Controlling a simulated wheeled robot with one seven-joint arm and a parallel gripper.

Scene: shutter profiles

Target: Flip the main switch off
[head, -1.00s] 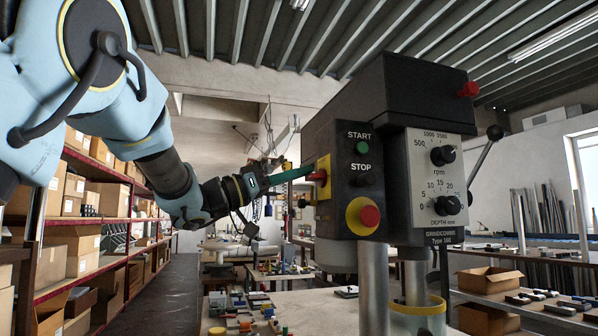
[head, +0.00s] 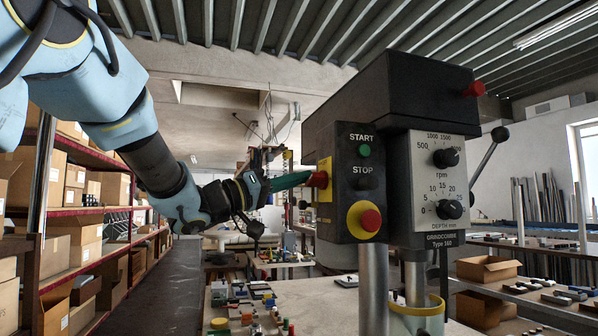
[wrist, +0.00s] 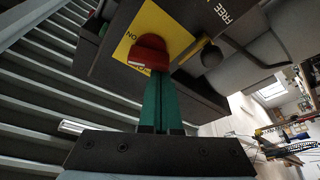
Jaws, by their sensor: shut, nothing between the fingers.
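The main switch is a red knob (head: 318,180) on a yellow plate (head: 325,190) on the left side of the dark drill press head. In the wrist view the red knob (wrist: 150,52) stands out from the yellow plate (wrist: 160,22), which has partly visible "ON" lettering. My gripper (head: 307,178) has green fingers, shut with nothing between them. It comes from the left, and its tips are at the knob. In the wrist view the fingertips (wrist: 158,77) overlap the knob's lower edge; whether they press on it I cannot tell.
The front panel has a green START button (head: 364,151), a dark STOP button (head: 366,184) and a red emergency button (head: 371,220) on yellow. A dial panel (head: 437,185) is to the right. Shelves with cardboard boxes (head: 85,190) line the left; small parts lie on the bench below.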

